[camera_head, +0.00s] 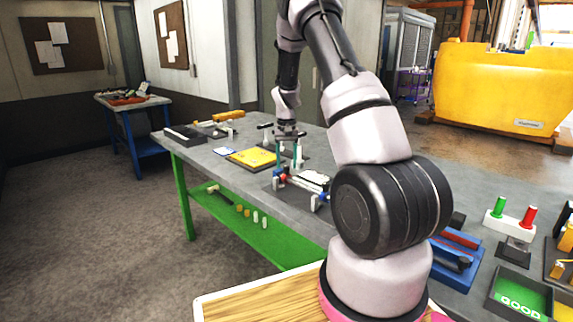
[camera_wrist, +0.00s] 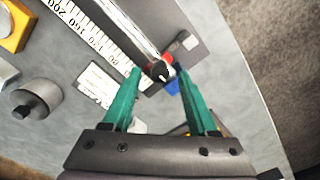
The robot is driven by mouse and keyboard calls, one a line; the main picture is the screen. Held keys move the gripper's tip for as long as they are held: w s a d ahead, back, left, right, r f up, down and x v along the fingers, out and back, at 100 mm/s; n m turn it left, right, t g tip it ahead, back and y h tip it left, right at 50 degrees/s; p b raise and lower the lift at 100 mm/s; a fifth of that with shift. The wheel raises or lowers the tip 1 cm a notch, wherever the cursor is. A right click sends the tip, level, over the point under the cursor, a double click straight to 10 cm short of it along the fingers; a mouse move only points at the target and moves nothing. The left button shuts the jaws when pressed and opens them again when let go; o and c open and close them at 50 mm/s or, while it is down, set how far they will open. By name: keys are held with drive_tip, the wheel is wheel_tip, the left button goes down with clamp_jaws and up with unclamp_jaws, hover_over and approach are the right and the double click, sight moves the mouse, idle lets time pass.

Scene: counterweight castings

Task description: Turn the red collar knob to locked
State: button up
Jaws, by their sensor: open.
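The red collar knob (camera_wrist: 152,61) shows in the wrist view at the near end of a shiny rod (camera_wrist: 118,25), with a dark end piece and a blue part (camera_wrist: 172,87) beside it. In the head view a small red collar (camera_head: 283,178) sits at the left end of the rail fixture (camera_head: 308,184) on the bench. My gripper (camera_wrist: 158,72) is open, its two teal fingers on either side of the collar area. I cannot tell whether they touch it. My gripper (camera_head: 288,163) points down over the fixture in the head view. The collar's lock marking is not readable.
A ruler scale (camera_wrist: 95,40) and a grey cylindrical weight (camera_wrist: 36,97) lie left of the rod in the wrist view. A yellow plate (camera_head: 252,158) lies on the bench (camera_head: 215,160) left of the fixture. A blue tool holder (camera_head: 455,262) and a GOOD tray (camera_head: 520,297) stand at right.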

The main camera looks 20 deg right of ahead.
sight(286, 167)
wheel_tip(286, 167, up, 10)
idle(0.3)
drive_tip(key=shift+f, duration=0.1)
drive_tip(key=s+a+r+t+y, duration=0.1)
drive_tip(key=s+a+r+t, duration=0.15)
drive_tip(key=s+r, duration=0.45)
drive_tip(key=s+a+r+t, duration=0.1)
drive_tip(key=s+a+r, duration=0.4)
drive_tip(key=r, duration=0.5)
drive_tip(key=s+a+r+t, duration=0.2)
drive_tip(key=s, duration=0.8)
drive_tip(key=s+a+r+t+y, duration=0.1)
drive_tip(key=s+a+r, duration=0.1)
drive_tip(key=s, duration=0.8)
drive_tip(key=shift+s+a+n+t, duration=0.15)
drive_tip(key=shift+s+n+t, duration=0.15)
drive_tip(key=shift+t, duration=0.05)
drive_tip(key=shift+r, duration=0.1)
